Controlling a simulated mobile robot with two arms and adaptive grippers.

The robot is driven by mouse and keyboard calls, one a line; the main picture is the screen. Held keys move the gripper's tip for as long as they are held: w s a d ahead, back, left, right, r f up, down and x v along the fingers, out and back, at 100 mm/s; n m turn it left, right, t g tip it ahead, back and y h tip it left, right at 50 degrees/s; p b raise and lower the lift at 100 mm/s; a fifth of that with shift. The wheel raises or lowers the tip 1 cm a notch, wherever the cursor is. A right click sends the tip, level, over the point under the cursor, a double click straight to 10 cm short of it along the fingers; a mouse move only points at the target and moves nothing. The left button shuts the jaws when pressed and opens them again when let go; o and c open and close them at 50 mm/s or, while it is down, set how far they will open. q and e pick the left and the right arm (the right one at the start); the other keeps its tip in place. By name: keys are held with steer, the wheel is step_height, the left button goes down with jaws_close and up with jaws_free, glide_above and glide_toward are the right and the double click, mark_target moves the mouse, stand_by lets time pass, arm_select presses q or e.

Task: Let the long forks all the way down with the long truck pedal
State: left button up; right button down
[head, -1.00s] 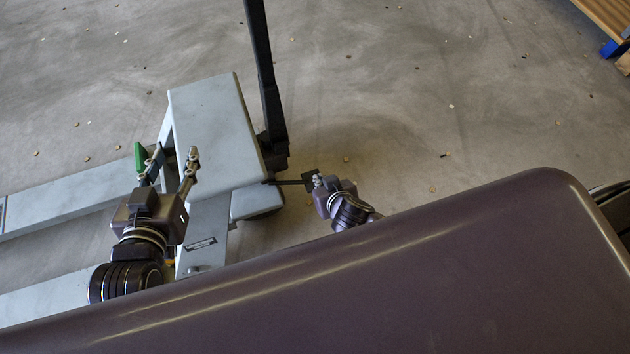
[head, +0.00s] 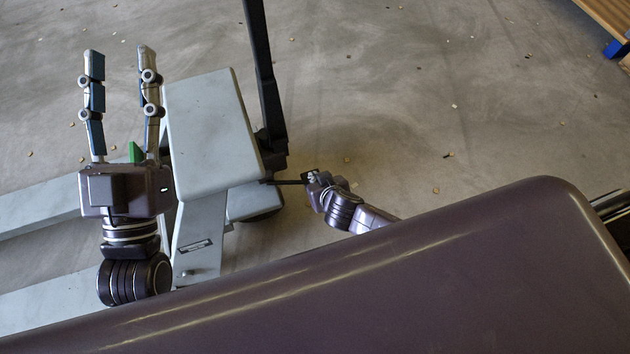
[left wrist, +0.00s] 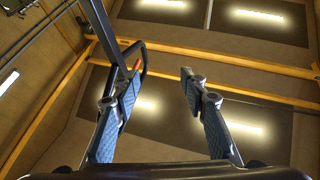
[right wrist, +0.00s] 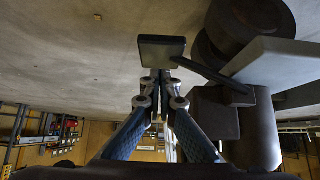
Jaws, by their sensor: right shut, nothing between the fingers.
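The grey pallet truck (head: 210,130) stands left of centre in the head view, its forks (head: 40,207) running left. The dark pedal (head: 309,173) sticks out right of the truck body on a thin arm. It also shows as a dark plate in the right wrist view (right wrist: 162,48). My right gripper (head: 316,180) is shut and empty, with its fingertips (right wrist: 160,78) at the pedal's near side; I cannot tell if they touch. My left gripper (head: 120,52) is open, empty and raised, fingers pointing up toward the ceiling in the left wrist view (left wrist: 160,65).
The dark tiller (head: 265,80) rises from the truck. A small green part (head: 136,152) shows behind my left gripper. The concrete floor (head: 450,100) is clear apart from small scattered bits. An orange and blue structure (head: 612,30) stands at the top right.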

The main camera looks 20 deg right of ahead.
arm_select(q)
steer(key=shift+s+a+r+t+h+b, duration=0.1)
steer(key=shift+s+r+t+h+b, duration=0.15)
steer(key=shift+s+r+t, duration=0.55)
steer(key=shift+s+a+r+t+h+b, duration=0.1)
steer(key=shift+s+r+t+h, duration=0.25)
steer(key=shift+s+r, duration=0.7)
arm_select(e)
steer(key=shift+f, duration=0.85)
arm_select(q)
steer(key=shift+w+r, duration=0.15)
arm_select(e)
steer(key=shift+f, duration=0.1)
